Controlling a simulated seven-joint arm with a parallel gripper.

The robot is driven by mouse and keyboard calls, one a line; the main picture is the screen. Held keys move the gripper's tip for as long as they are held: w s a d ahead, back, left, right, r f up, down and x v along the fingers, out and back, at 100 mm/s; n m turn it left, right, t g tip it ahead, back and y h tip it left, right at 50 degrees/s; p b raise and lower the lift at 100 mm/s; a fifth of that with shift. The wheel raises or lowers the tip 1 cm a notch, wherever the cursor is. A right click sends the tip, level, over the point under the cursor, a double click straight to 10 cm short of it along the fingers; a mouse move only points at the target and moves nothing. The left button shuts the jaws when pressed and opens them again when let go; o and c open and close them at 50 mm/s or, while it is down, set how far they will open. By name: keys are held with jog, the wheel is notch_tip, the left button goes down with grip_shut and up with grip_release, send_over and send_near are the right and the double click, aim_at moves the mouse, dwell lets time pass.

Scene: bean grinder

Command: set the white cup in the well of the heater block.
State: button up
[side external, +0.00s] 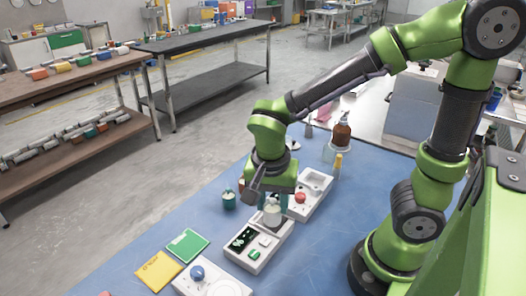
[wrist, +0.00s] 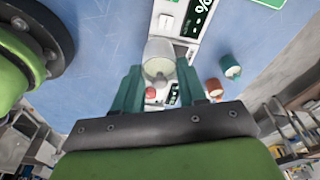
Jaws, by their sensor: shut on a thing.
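The white cup (side external: 272,214) is between the teal fingers of my gripper (side external: 275,203), which is shut on it. In the side view the cup is over the far end of a white device with a black display (side external: 243,238). I cannot tell whether it touches that device. In the wrist view the pale cup (wrist: 159,52) sits between the fingertips and looks roughly upright. A white unit with a red knob (side external: 300,197) and a recessed top (side external: 317,179) stands just behind. I cannot tell for sure which unit is the heater block. The inside of any well under the cup is hidden.
A teal container (side external: 229,200) stands left of my gripper. A unit with a blue knob (side external: 197,272) is at the front, near green (side external: 187,245) and yellow (side external: 158,271) pads.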

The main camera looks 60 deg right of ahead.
jog(key=w+d+m, duration=0.3)
jog(key=d+m, duration=0.3)
jog(key=d, duration=0.5)
jog(key=r+m+g, duration=0.1)
jog(key=m+g, duration=0.1)
jog(key=m, duration=0.5)
send_over(313, 183)
jog(key=f, duration=0.9)
jog(key=shift+s+a, duration=0.25)
jog(key=shift+s, duration=0.05)
jog(key=shift+f, duration=0.1)
jog(key=o, duration=1.2)
jog(key=shift+c, duration=0.2)
